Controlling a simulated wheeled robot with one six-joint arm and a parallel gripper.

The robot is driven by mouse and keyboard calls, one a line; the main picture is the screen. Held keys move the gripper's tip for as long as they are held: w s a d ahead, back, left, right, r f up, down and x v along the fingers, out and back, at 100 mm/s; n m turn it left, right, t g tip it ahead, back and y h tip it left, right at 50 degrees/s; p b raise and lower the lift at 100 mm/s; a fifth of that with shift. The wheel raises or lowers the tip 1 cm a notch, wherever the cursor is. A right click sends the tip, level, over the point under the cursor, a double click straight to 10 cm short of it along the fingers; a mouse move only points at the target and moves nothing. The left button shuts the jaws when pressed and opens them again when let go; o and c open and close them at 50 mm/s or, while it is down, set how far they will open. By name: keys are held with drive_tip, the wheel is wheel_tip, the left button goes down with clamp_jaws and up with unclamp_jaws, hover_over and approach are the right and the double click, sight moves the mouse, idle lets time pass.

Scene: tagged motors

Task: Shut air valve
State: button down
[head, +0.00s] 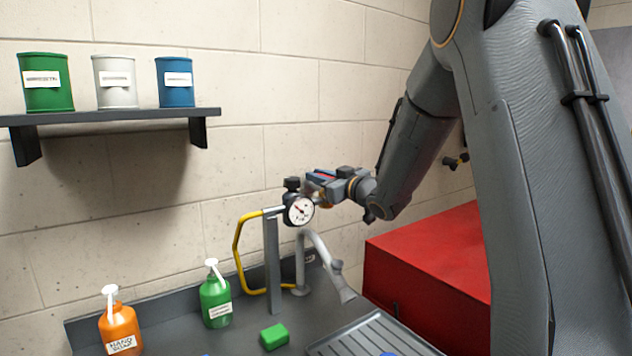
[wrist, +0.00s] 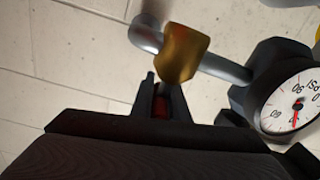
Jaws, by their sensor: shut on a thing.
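The air valve has a brass-coloured body (wrist: 183,52) on a grey pipe, beside the black regulator and its round gauge (wrist: 290,100). In the head view, the gauge (head: 299,210) sits at the top of a grey post over the counter. My gripper (head: 318,182) is at the valve, just right of the regulator. In the wrist view, the two dark fingers of my gripper (wrist: 161,95) are shut on a small red piece (wrist: 160,106), which looks like the valve's handle. The fingers hide most of it, so its exact angle cannot be told.
A yellow hose (head: 238,250) loops left of the post. A grey faucet (head: 325,262), a green bottle (head: 215,300), an orange soap bottle (head: 119,330) and a green block (head: 273,336) are on the counter. A red cabinet (head: 430,260) stands right. A shelf (head: 120,116) holds three cans.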

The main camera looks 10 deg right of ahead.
drive_tip(key=shift+d+r+m+h, duration=0.1)
drive_tip(key=shift+m+h, duration=0.2)
drive_tip(key=shift+h, duration=0.1)
drive_tip(key=c, duration=1.7)
unclamp_jaws()
drive_tip(key=b+v, duration=0.2)
drive_tip(key=v, duration=0.5)
drive_tip(key=shift+s, duration=0.15)
drive_tip(key=shift+s+d, duration=0.1)
drive_tip(key=shift+s, duration=0.05)
